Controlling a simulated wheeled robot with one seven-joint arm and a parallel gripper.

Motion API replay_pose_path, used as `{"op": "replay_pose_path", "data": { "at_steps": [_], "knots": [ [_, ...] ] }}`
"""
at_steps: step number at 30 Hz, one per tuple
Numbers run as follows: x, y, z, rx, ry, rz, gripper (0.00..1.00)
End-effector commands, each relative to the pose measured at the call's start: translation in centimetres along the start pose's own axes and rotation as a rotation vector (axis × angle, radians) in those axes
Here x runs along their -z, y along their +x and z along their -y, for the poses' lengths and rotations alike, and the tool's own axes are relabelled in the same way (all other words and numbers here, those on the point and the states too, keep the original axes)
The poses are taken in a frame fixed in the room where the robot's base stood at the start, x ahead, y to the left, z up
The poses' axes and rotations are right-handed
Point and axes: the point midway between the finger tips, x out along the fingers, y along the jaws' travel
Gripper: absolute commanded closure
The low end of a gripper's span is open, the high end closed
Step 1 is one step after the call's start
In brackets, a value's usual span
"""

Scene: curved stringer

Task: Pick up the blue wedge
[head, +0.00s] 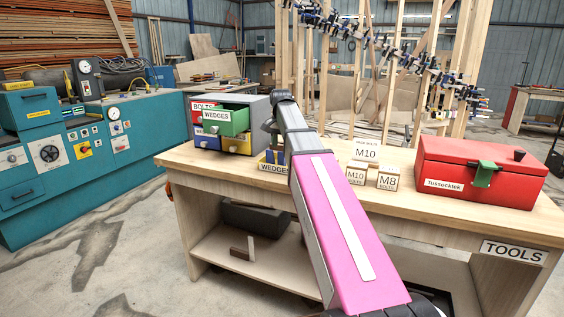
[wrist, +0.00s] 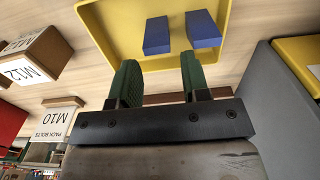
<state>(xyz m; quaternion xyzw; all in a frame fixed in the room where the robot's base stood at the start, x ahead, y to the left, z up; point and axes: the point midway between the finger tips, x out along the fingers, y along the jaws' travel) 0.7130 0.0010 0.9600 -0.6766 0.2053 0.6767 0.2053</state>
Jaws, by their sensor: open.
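Two blue wedges lie in a yellow bin (wrist: 108,22) in the wrist view. The left blue wedge (wrist: 157,36) appears beyond the gap between my fingers. The right blue wedge (wrist: 203,29) appears just past the tip of my right finger. My gripper (wrist: 160,72) has green fingers spread apart, with nothing between them. Its tips point at the bin and look apart from both wedges. In the head view the yellow bin labelled WEDGES (head: 269,167) stands on the workbench (head: 222,169), partly hidden by my arm. My fingers are hidden there.
A grey drawer cabinet (head: 258,112) with an open green WEDGES drawer (head: 226,121) stands left of the bin. A red toolbox (head: 450,182) is at the bench's right end.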

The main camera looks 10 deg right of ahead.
Motion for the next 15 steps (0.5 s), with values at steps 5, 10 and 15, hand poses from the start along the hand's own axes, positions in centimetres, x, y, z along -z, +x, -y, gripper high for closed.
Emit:
{"op": "replay_pose_path", "data": {
  "at_steps": [5,10,15],
  "knots": [
    [-0.1,1.0,-0.1,0.000,0.000,0.001,0.57],
    [-0.4,2.9,-0.3,-0.001,0.000,0.001,0.57],
    [-0.4,5.1,-0.3,0.000,0.000,0.001,0.57]
  ]
}}
